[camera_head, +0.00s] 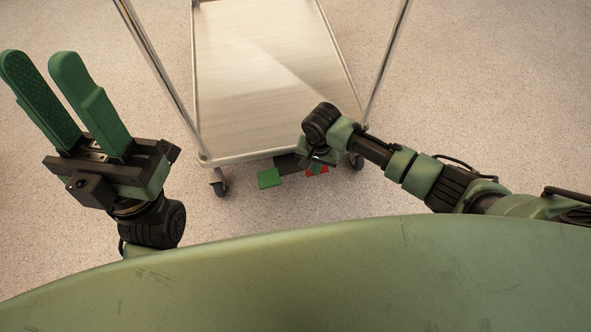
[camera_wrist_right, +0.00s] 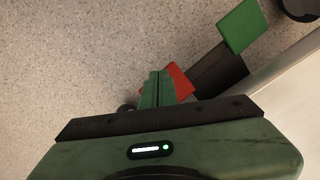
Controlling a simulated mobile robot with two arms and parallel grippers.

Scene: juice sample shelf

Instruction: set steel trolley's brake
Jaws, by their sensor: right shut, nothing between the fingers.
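The steel trolley (camera_head: 265,70) stands ahead of me, with its flat shelf and upright posts visible. At its near edge, low down, are a green pedal (camera_head: 269,178) and a red pedal (camera_head: 317,170) on a dark bar. In the right wrist view, the green pedal (camera_wrist_right: 243,27), dark bar (camera_wrist_right: 219,72) and red pedal (camera_wrist_right: 181,82) show. My right gripper (camera_wrist_right: 158,80) is shut and empty, its fingertips over or beside the red pedal, partly hiding it; I cannot tell whether they touch. My left gripper (camera_head: 42,62) is open and empty, left of the trolley.
Trolley castors (camera_head: 219,188) and (camera_head: 356,161) stand on the speckled floor (camera_head: 480,90). The floor is clear on both sides of the trolley. My own green body fills the bottom of the head view.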

